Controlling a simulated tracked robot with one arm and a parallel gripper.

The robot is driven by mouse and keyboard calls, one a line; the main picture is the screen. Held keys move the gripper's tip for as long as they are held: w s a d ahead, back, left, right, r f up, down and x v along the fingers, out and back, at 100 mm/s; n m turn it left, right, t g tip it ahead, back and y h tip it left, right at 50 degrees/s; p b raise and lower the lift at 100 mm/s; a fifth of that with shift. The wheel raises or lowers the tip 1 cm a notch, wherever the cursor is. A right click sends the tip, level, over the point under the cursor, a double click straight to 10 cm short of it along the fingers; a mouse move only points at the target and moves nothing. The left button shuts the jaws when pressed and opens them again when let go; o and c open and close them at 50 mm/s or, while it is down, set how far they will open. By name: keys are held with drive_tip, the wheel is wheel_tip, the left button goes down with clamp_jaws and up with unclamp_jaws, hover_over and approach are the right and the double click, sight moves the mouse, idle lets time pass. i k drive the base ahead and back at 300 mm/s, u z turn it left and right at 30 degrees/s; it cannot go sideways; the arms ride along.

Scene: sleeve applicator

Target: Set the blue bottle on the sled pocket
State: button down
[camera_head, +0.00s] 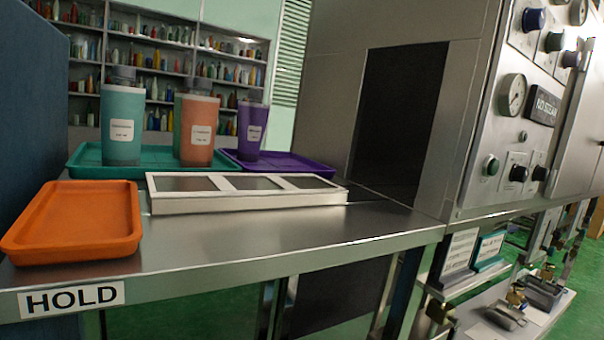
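Three capped bottles stand upright behind the sled: a teal one (121,148) at the left, an orange one (197,145) in the middle and a smaller purple one (251,142) at the right. None is plainly blue; the teal one comes closest. The teal and orange bottles are on a teal tray (84,168); the purple one is on a purple tray (312,169). The white sled (240,203) lies in front of the trays, with three shallow grey pockets in a row, all empty. My gripper is not in view.
An empty orange tray (75,245) lies at the front left, above a HOLD label (72,298). A dark tunnel opening (398,125) stands right of the sled, beside a control panel (520,110). The steel bench (270,235) is clear in front of the sled.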

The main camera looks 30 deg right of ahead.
sight(305, 183)
drive_tip(key=z, duration=0.3)
drive_tip(key=i, duration=0.85)
drive_tip(key=z, duration=0.55)
drive_tip(key=k, duration=0.85)
drive_tip(key=z, duration=0.2)
drive_tip(key=i, duration=0.85)
drive_tip(key=u, duration=0.05)
